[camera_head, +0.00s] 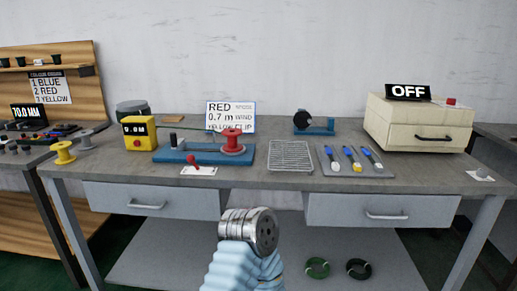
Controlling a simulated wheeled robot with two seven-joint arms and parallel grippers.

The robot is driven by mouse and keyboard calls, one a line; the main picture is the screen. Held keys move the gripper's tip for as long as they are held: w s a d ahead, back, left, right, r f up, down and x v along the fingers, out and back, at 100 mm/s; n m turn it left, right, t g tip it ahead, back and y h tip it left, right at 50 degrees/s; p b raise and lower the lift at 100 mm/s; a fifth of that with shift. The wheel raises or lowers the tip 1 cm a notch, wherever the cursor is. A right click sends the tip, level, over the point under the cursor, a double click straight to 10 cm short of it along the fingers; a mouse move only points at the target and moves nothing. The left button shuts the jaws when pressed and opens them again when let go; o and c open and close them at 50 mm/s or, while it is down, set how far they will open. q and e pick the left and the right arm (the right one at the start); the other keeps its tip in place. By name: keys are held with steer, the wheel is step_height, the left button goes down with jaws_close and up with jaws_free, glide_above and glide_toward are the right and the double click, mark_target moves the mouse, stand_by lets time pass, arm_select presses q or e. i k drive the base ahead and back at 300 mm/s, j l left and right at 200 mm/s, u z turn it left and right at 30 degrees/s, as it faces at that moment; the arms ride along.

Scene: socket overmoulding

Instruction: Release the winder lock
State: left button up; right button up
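The winder has a blue base (210,154) on the grey bench, left of the middle. A red spool (232,143) stands on its right end and a dark upright post (173,141) on its left end. A small red-knobbed lever (192,160) at the base's front edge looks like the lock; it leans up and to the left over a white label (200,170). Whether it is engaged I cannot tell. A metal joint of one of my arms, with a light blue sleeve, shows at bottom centre, below the bench front. No gripper fingers are visible.
A yellow counter box (139,132) stands left of the winder. A wire rack (291,156) and a grey tray (330,169) with blue-handled tools lie to its right. A cream machine (418,121) with an OFF sign (408,92) stands at far right. Drawers line the bench front.

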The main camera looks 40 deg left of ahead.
mark_target(191, 157)
steer(key=u, duration=1.75)
